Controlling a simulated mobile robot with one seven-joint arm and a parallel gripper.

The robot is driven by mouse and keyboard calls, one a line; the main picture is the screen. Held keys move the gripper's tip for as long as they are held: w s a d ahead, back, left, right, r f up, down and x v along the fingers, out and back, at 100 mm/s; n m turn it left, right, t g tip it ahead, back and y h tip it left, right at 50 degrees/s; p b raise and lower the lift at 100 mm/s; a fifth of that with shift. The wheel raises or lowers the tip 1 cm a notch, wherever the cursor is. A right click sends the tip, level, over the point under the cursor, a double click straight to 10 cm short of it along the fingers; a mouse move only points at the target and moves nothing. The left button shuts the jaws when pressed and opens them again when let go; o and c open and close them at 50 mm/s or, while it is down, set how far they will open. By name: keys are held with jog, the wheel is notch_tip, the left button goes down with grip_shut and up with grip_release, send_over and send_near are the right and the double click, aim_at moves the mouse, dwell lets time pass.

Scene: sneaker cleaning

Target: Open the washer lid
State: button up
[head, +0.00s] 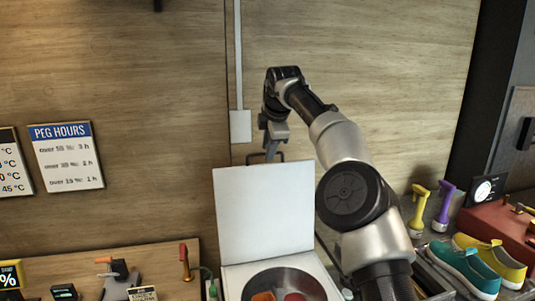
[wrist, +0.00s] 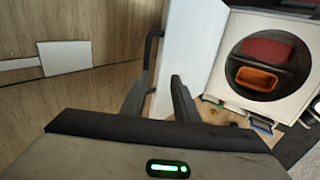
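The white washer lid (head: 265,212) stands raised, nearly upright, behind the washer's round opening (head: 285,273). My gripper (head: 271,150) is at that top edge by the handle, pointing down. In the wrist view my gripper's fingers (wrist: 157,92) are apart, with the lid's edge and handle end between or just beyond them. I cannot tell whether a finger touches the handle. An orange item (wrist: 257,79) and a red item (wrist: 267,50) lie in the open drum.
A wooden wall with a PEG HOURS sign (head: 66,156) is close behind. A wooden rack with tools (head: 150,258) is at the left.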

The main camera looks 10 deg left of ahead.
jog(key=v, duration=1.5)
jog(key=shift+p, duration=0.3)
